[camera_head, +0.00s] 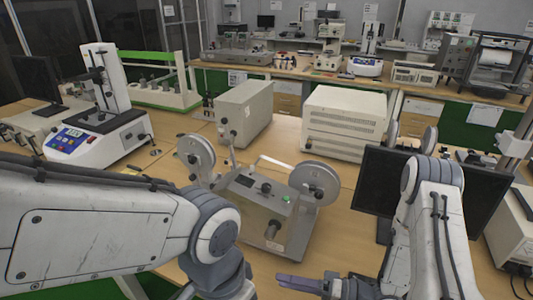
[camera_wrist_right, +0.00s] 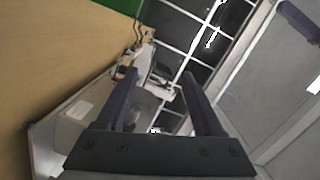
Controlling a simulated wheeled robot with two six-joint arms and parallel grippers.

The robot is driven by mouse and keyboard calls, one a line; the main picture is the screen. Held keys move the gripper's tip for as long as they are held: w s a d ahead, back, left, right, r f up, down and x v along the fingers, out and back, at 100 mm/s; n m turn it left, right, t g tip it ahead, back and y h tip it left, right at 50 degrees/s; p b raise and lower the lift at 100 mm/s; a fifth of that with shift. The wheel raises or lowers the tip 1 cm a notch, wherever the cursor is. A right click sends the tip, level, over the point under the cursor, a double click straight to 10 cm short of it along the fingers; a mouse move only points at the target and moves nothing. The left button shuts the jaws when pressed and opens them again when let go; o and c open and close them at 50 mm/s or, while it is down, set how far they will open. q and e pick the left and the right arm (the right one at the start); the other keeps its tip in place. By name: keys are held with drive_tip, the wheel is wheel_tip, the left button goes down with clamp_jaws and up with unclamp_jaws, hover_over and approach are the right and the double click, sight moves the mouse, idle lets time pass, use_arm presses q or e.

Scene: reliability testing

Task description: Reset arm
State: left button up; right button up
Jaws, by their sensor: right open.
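My right arm comes in from the right in the head view, in front of a dark monitor (camera_head: 376,180). My right gripper (camera_head: 300,284) is low in that view, over the front of the table and below the reel machine (camera_head: 262,192). In the right wrist view, my right gripper (camera_wrist_right: 158,80) has its two dark fingers apart with nothing held between them. My left arm crosses the lower left of the head view, and its gripper is out of the picture.
The wooden table (camera_head: 335,245) has bare room right of the reel machine. A test stand (camera_head: 108,110) with a blue panel is at the left. Two beige boxes, one narrow (camera_head: 236,110) and one wide (camera_head: 345,120), stand behind the machine. More benches with instruments are farther back.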

drive_tip(key=w+f+n+h+b, duration=0.2)
drive_tip(key=w+f+n+h, duration=0.2)
drive_tip(key=w+h, duration=0.25)
wheel_tip(320, 180, up, 4)
drive_tip(key=w+d+n+h+b, duration=0.1)
drive_tip(key=n+h+b, duration=0.1)
drive_tip(key=h, duration=0.5)
drive_tip(key=s+a+r+g+h+b, duration=0.1)
drive_tip(key=s+r, duration=0.3)
drive_tip(key=s, duration=0.7)
drive_tip(key=s+r+g+h+b, duration=0.1)
drive_tip(key=s+r+g, duration=0.2)
drive_tip(key=s, duration=0.8)
wheel_tip(320, 180, up, 2)
drive_tip(key=shift+s+a+n+g, duration=0.2)
drive_tip(key=shift+a+n+g, duration=0.15)
drive_tip(key=shift+n+g, duration=0.05)
